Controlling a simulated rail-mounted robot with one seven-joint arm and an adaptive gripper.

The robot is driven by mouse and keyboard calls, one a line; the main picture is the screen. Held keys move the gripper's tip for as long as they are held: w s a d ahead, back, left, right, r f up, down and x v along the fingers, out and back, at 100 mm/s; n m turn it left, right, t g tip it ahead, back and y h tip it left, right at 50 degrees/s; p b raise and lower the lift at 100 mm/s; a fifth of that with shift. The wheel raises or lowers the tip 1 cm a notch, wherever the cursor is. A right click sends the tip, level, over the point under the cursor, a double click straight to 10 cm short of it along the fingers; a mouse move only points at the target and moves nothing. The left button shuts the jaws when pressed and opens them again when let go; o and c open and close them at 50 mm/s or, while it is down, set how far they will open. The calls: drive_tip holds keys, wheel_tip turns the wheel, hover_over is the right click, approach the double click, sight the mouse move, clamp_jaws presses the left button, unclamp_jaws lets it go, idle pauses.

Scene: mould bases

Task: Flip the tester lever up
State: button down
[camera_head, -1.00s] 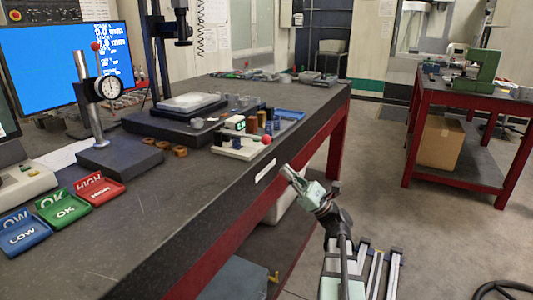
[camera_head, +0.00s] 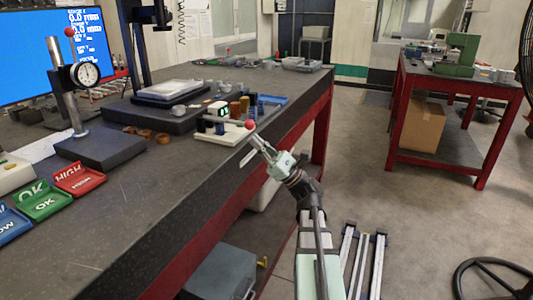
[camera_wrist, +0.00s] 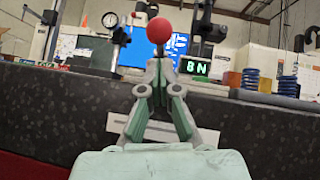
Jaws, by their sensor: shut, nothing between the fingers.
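The tester is a white base (camera_head: 222,136) at the bench's front edge, with a small lit display that reads "8N" in the wrist view (camera_wrist: 193,67). Its lever ends in a red ball knob (camera_head: 250,124) that overhangs toward the bench edge. In the wrist view the knob (camera_wrist: 159,31) sits just above and beyond the fingertips, on a short dark stem. My gripper (camera_head: 255,141) is shut and empty, just below and right of the knob. The closed fingertips (camera_wrist: 160,64) point at the stem; whether they touch it I cannot tell.
Coloured spools (camera_head: 240,106) stand behind the tester. A dial gauge stand (camera_head: 88,74) and red, green and blue trays (camera_head: 80,178) are on the bench to the left.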

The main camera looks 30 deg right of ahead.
sight(228, 121)
drive_tip(key=shift+x, duration=1.75)
drive_tip(key=shift+r, duration=0.15)
